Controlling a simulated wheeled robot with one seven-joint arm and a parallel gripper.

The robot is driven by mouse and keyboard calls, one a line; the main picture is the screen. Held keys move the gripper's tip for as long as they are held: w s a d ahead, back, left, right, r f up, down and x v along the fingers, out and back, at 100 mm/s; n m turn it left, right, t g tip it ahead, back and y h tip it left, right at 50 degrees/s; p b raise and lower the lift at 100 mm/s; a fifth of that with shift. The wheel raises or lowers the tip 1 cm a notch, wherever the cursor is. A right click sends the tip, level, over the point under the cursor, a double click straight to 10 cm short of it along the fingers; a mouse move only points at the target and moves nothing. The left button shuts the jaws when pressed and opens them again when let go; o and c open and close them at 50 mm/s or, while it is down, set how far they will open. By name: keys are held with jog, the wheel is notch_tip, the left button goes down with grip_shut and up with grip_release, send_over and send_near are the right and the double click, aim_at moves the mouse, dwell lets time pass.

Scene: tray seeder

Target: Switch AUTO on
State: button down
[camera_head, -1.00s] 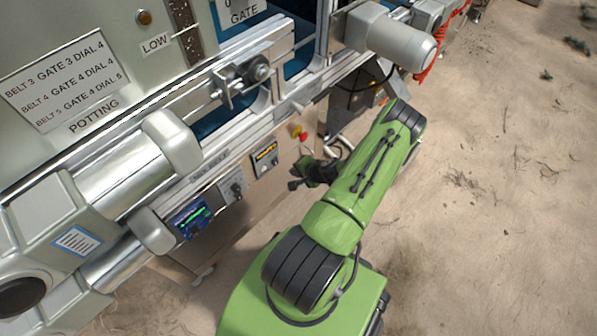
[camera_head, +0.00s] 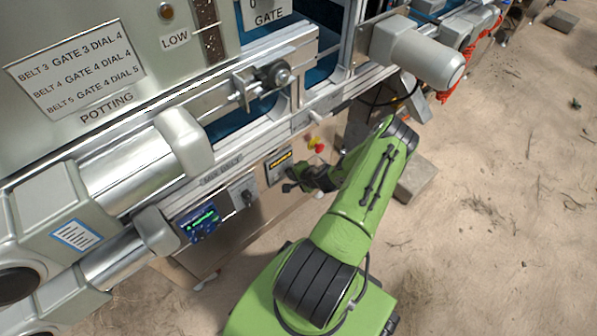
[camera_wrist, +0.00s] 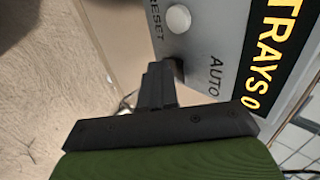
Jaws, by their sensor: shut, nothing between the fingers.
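The control panel (camera_head: 279,160) with its yellow-lettered display is on the front of the machine. In the wrist view the display (camera_wrist: 272,65) reads TRAYS 0, and the grey plate carries the AUTO label (camera_wrist: 216,76) and a round white button (camera_wrist: 178,19) by the word RESET. My gripper (camera_wrist: 166,72) is shut and empty, its fingertips at the panel beside the AUTO label. A small dark part behind the fingertips may be the AUTO switch; it is mostly hidden, so its position and any contact cannot be told. In the head view my gripper (camera_head: 289,187) is just below the panel.
A red and yellow emergency button (camera_head: 318,147) is right of the panel. A grey knob box (camera_head: 243,190) and a lit blue screen (camera_head: 199,221) are to its left. Rails and a motor (camera_head: 415,52) overhang above. Sandy ground to the right is mostly open.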

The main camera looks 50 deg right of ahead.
jog(key=shift+w+d+r+p, duration=0.1)
jog(key=shift+d+r+p, duration=0.1)
jog(key=shift+r+p, duration=0.55)
